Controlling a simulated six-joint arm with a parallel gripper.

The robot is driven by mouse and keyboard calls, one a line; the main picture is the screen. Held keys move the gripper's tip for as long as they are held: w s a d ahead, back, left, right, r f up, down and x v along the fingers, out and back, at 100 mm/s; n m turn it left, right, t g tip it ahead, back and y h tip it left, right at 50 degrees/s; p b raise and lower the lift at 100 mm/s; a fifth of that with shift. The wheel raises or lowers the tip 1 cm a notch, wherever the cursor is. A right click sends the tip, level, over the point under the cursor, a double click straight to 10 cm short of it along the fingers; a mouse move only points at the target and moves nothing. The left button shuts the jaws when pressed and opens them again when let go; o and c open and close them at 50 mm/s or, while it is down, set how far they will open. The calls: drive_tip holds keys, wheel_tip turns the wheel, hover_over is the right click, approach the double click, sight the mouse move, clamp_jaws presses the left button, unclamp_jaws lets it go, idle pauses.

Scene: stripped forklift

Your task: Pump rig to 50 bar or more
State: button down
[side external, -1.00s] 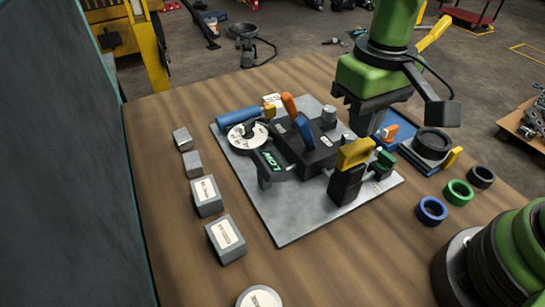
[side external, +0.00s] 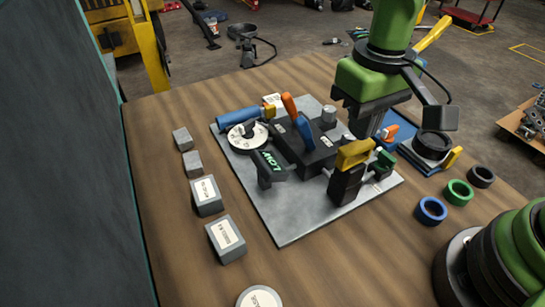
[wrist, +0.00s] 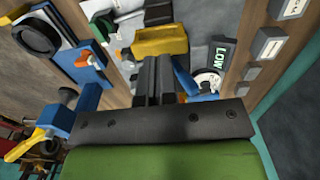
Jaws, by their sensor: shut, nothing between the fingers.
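The pump rig sits on a grey metal plate (side external: 285,225) on the wooden table. It has a dark block (side external: 312,155) with an orange lever (side external: 290,105) and a blue lever (side external: 303,130), a round white dial (side external: 246,136), a blue cylinder (side external: 238,115), a "LOW" sign (side external: 269,162) and a black post with a yellow top (side external: 355,153). A green knob (side external: 384,161) is beside the post. My gripper (side external: 365,130) is shut and empty, pointing down behind the yellow top. In the wrist view its fingers (wrist: 158,75) are together near the yellow part (wrist: 160,42). The dial's reading is too small to tell.
Several grey labelled blocks (side external: 226,238) stand along the left. A blue fixture with a black ring (side external: 432,145) is at the right. Blue (side external: 431,210), green (side external: 459,192) and black (side external: 481,176) rings lie at the front right.

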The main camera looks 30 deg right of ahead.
sight(357, 144)
drive_tip(key=shift+f, duration=2.7)
drive_tip(key=shift+r, duration=2.9)
drive_tip(key=shift+r, duration=2.5)
drive_tip(key=shift+r, duration=0.15)
drive_tip(key=s+d+r+m+t+y, duration=0.2)
drive_tip(key=s+d+r+m+t, duration=0.2)
drive_tip(key=s+d+r+t, duration=0.3)
drive_tip(key=s+r, duration=0.2)
drive_tip(key=s, duration=0.2)
drive_tip(key=shift+s+d+r, duration=0.15)
drive_tip(key=shift+r, duration=0.1)
